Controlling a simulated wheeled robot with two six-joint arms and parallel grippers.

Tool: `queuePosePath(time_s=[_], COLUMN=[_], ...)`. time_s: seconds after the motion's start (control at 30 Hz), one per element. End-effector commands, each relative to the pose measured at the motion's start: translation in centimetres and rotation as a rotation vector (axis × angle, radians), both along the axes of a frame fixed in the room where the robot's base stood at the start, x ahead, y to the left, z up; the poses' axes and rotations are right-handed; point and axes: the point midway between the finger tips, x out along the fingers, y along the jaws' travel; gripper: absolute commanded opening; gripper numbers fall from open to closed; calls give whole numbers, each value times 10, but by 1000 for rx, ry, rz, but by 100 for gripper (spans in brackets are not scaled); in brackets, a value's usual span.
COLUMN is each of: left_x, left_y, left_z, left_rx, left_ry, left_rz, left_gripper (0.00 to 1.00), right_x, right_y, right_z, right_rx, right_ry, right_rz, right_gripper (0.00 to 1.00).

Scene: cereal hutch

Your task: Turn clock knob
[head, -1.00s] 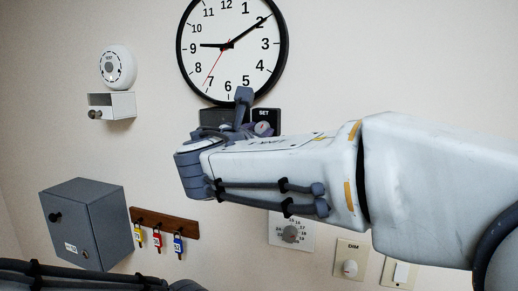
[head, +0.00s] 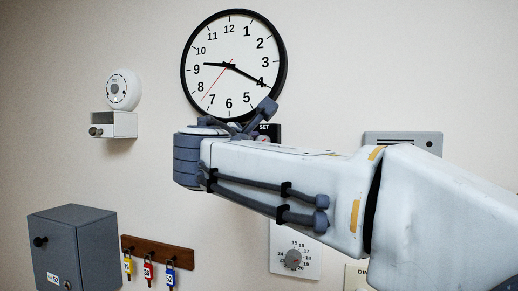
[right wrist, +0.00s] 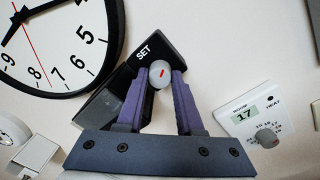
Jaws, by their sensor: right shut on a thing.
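The round wall clock (head: 234,65) has a black rim and a white face. Its hour hand is just past 9 and its minute hand points near 4. Below it is a black box marked SET (head: 274,131), mostly hidden by my right arm in the head view. In the right wrist view the SET box (right wrist: 117,95) carries a small round grey knob (right wrist: 160,70) with a red mark. My right gripper (right wrist: 160,79) is shut on this knob, one purple finger on each side. My left gripper is not in view.
A thermostat with a dial (head: 295,255) is below my right arm, and a grey vent panel (head: 405,140) is behind it. A grey cabinet (head: 75,250), a key rack (head: 150,252) and a white round device on the wall (head: 123,89) are at the left.

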Motion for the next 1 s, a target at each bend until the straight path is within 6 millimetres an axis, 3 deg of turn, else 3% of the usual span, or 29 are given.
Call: queuePosePath(time_s=[0.3, 0.33, 0.4, 0.77, 1.0], left_x=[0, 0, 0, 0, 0], left_y=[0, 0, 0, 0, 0], left_z=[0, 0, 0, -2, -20], left_rx=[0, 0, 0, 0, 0], left_ry=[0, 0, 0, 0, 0], left_rz=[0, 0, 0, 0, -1], left_gripper=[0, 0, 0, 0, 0], right_x=[0, 0, 0, -3, -39], right_y=[0, 0, 0, 1, 13], right_z=[1, 1, 0, -1, -5], right_rx=[1, 1, 1, 0, 2], right_ry=[-1, -1, -1, 0, -2], right_rz=[1, 1, 1, 1, 7], right_gripper=[0, 43, 66, 66, 66])
